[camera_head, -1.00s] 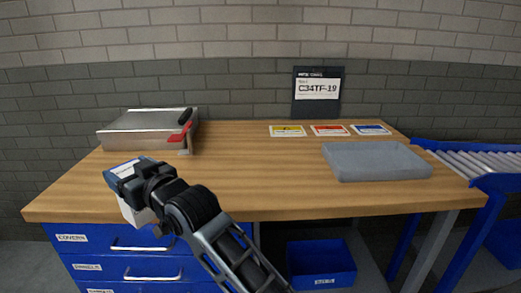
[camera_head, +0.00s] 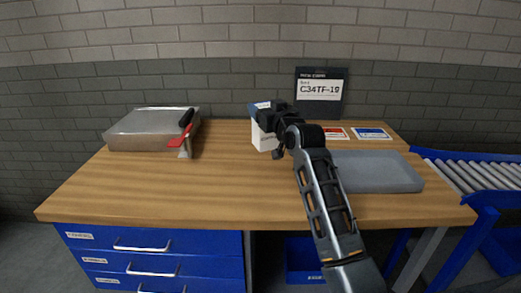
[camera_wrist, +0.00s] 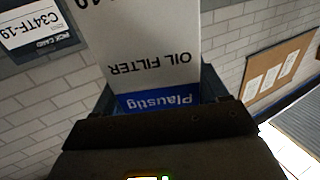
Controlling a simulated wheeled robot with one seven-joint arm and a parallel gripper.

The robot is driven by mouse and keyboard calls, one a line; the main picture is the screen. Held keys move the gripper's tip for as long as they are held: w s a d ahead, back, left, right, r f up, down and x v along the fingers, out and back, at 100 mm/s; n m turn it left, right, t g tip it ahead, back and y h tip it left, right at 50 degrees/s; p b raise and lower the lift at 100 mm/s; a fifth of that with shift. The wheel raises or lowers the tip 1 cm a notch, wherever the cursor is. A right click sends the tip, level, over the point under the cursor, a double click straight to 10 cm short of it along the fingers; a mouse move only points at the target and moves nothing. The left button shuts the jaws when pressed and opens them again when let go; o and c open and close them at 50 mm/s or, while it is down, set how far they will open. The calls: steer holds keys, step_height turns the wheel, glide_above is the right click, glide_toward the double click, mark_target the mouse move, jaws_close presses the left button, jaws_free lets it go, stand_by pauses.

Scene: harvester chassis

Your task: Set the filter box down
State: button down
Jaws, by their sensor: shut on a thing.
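The filter box (camera_head: 262,137) is white with a blue top. In the wrist view the filter box (camera_wrist: 155,55) reads "OIL FILTER" and "Plaustig" upside down. My gripper (camera_head: 266,117) is shut on the blue end of the box, over the back middle of the wooden workbench (camera_head: 150,190). The box hangs upright below the jaws; I cannot tell whether its bottom touches the bench. My gripper and arm hide the yellow card area and part of the grey tray.
A grey tray (camera_head: 385,175) lies at the right, behind my arm. Red (camera_head: 338,133) and blue (camera_head: 373,133) cards lie behind it. A sign (camera_head: 319,95) stands at the back. The left-centre bench is clear.

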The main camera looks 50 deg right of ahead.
steer(key=w+a+f, duration=0.2)
steer(key=a+f, duration=0.8)
steer(key=shift+w+a+f+p, duration=0.25)
steer(key=shift+a+f+p, duration=0.1)
steer(key=shift+p, duration=0.05)
steer(key=shift+f, duration=0.15)
jaws_free()
